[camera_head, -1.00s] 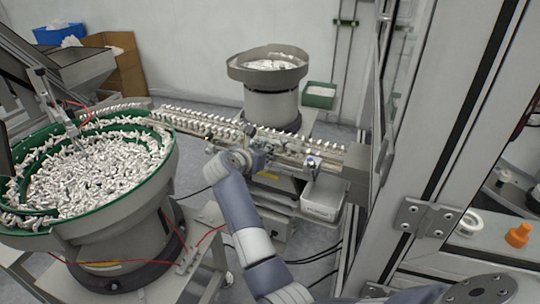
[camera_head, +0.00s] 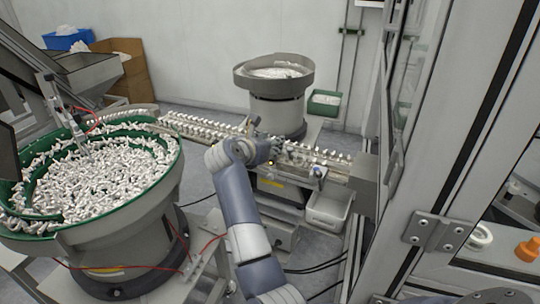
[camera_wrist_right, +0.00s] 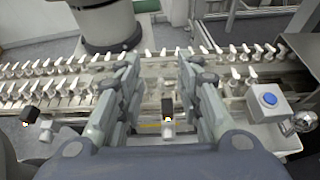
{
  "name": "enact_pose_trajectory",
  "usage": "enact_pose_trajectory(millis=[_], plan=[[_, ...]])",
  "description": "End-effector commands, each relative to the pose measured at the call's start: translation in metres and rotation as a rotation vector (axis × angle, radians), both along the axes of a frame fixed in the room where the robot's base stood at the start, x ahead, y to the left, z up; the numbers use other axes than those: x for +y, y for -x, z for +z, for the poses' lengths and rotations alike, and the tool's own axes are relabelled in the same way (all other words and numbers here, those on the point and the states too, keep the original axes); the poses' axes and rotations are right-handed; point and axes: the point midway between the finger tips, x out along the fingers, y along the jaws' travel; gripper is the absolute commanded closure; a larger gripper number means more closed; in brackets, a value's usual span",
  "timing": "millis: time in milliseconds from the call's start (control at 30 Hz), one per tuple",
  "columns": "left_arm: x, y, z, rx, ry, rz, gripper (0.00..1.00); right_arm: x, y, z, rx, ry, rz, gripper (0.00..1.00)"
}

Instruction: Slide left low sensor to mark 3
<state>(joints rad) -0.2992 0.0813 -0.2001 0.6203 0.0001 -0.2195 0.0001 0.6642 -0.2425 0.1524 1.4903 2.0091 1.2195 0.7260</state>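My right gripper (camera_head: 268,148) is over the near side of the double cap rail (camera_head: 205,128). In the right wrist view the gripper (camera_wrist_right: 158,66) is open, its two fingers apart on either side of a small black sensor (camera_wrist_right: 167,107) with an orange light, and touching nothing that I can make out. Another black sensor (camera_wrist_right: 28,115) with an orange light sits further left on the rail's near side, outside the fingers. I cannot tell which of them is the left low sensor. No mark numbers are readable. My left gripper is not in view.
A box with a blue button (camera_wrist_right: 268,100) stands right of the gripper. A white bin (camera_head: 328,207) is below the rail's right end. A large green-rimmed bowl feeder (camera_head: 150,200) is left, a grey bowl feeder (camera_head: 275,105) behind. A cabinet frame (camera_head: 440,150) bounds the right.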

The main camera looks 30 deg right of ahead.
Motion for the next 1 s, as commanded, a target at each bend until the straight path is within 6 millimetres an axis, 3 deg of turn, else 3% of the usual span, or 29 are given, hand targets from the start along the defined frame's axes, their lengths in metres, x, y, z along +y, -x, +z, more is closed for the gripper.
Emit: enact_pose_trajectory(millis=[100,300,867,1000], plan=[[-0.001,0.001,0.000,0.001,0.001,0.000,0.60,0.001,-0.001,0.023,-0.003,-0.002,0.001,0.67],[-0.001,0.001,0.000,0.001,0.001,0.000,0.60,0.000,-0.001,0.042,0.000,-0.001,0.001,0.67],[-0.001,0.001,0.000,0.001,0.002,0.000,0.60,0.000,-0.001,0.045,0.002,0.001,0.001,0.67],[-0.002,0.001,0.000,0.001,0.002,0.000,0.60,-0.009,0.003,0.052,-0.009,0.080,0.004,0.67]])
